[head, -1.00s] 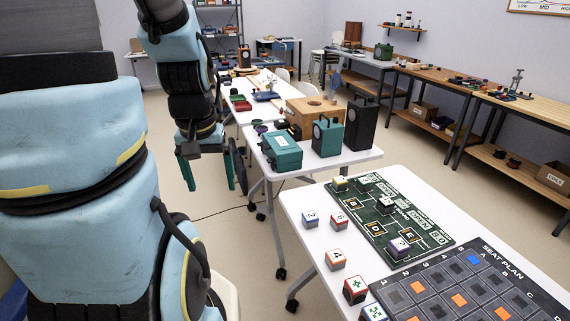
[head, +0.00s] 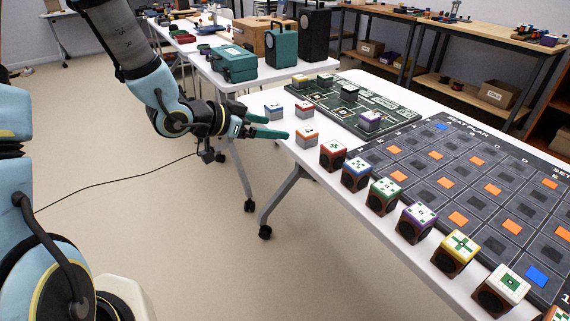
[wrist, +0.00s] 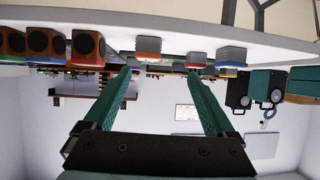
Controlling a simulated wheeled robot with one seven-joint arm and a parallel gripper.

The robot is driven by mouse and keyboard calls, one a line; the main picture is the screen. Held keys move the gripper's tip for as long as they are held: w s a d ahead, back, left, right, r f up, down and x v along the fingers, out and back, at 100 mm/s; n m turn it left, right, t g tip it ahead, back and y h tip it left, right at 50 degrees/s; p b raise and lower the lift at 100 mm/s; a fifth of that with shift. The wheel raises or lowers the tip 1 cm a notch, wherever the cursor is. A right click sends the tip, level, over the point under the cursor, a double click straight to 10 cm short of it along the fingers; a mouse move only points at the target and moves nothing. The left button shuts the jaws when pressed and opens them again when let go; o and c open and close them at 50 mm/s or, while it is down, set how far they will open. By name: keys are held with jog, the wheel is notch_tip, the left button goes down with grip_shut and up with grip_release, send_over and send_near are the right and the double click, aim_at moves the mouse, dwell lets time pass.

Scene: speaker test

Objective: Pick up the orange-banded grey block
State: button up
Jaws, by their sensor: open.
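The orange-banded grey block (head: 306,138) stands on the near left edge of the white table, its white top marked with a character. In the wrist view, which is upside down, the orange-banded block (wrist: 148,47) shows beyond the fingertips, between the lines of the two fingers. My gripper (head: 286,127) is open and empty, its teal fingers pointing at the table edge just left of the block, apart from it. The gripper (wrist: 160,76) has its fingers wide apart in the wrist view. A red-banded grey block (head: 304,111) and a blue-banded grey block (head: 274,112) stand just behind.
A row of dark-fronted cubes, starting with a red-topped one (head: 333,155), runs along the table's near edge. A green board (head: 340,117) with blocks and a dark seat-plan board (head: 476,180) lie beyond. A second table (head: 262,75) holds teal cases behind. Floor at left is open.

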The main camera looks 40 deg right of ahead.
aim_at(300, 134)
jog(key=shift+m+g+h, duration=0.3)
jog(key=shift+g+h, duration=0.1)
jog(key=d, duration=0.2)
jog(key=s+d+f, duration=0.2)
jog(key=d, duration=0.1)
jog(key=shift+d+f, duration=0.25)
jog(key=shift+d, duration=0.05)
jog(key=shift+f+x, duration=0.2)
jog(key=shift+x, duration=2.4)
jog(key=shift+w, duration=0.15)
grip_shut()
